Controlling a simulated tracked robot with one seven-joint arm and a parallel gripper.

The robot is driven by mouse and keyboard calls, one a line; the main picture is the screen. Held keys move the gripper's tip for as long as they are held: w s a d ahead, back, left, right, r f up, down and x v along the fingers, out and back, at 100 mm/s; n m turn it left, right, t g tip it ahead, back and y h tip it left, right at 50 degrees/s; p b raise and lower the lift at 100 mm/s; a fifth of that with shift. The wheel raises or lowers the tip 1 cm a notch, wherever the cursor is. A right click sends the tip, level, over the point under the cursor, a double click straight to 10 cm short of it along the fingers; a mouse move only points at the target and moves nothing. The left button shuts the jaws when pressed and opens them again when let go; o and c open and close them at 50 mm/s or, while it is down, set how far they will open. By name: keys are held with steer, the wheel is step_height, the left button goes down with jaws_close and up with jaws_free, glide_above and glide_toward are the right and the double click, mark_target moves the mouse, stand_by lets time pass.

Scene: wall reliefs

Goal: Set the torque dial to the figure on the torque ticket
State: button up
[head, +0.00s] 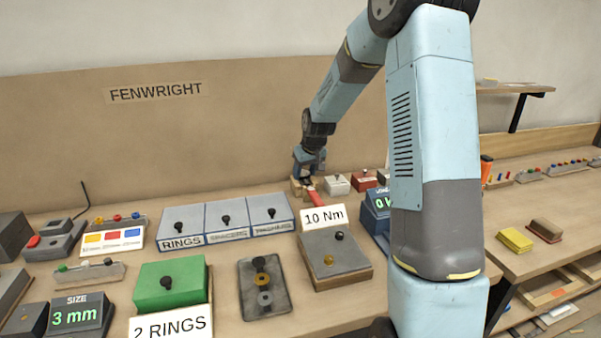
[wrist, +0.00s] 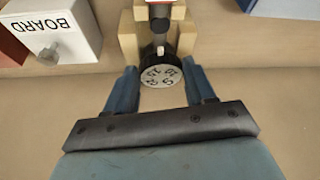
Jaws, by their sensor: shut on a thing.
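The torque ticket (head: 323,217) is a white card reading "10 Nm", standing behind a sloped grey-topped block. The torque dial (wrist: 161,77) is a round pale disc with several figures around its face, including 15 and 5. It sits at the end of a tool with a dark shaft and a red part (head: 309,191), lying in a pale wooden cradle (wrist: 130,38). My gripper (wrist: 160,80) has its blue fingers on either side of the dial, shut on it. In the head view it is small at the back of the bench, and the dial cannot be made out there.
A white "BOARD" box (wrist: 62,32) stands left of the cradle in the wrist view. In the head view, labelled grey boxes (head: 228,218) stand left of my gripper. A blue-grey display box (head: 376,215) stands right of the ticket, partly behind my arm.

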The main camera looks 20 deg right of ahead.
steer(key=n+y, duration=0.1)
steer(key=n, duration=0.2)
steer(key=n+g+y, duration=0.1)
steer(key=n, duration=0.1)
steer(key=shift+w+d+n, duration=0.15)
steer(key=shift+n, duration=0.25)
steer(key=shift+n+g+y, duration=0.3)
steer(key=shift+n, duration=0.6)
steer(key=shift+a+f, duration=0.15)
steer(key=shift+a, duration=0.05)
steer(key=o, duration=1)
steer(key=shift+d, duration=0.15)
steer(key=shift+o, duration=0.2)
steer(key=shift+d, duration=0.1)
steer(key=shift+d+r, duration=0.1)
steer(key=shift+r, duration=0.2)
steer(key=v, duration=1.3)
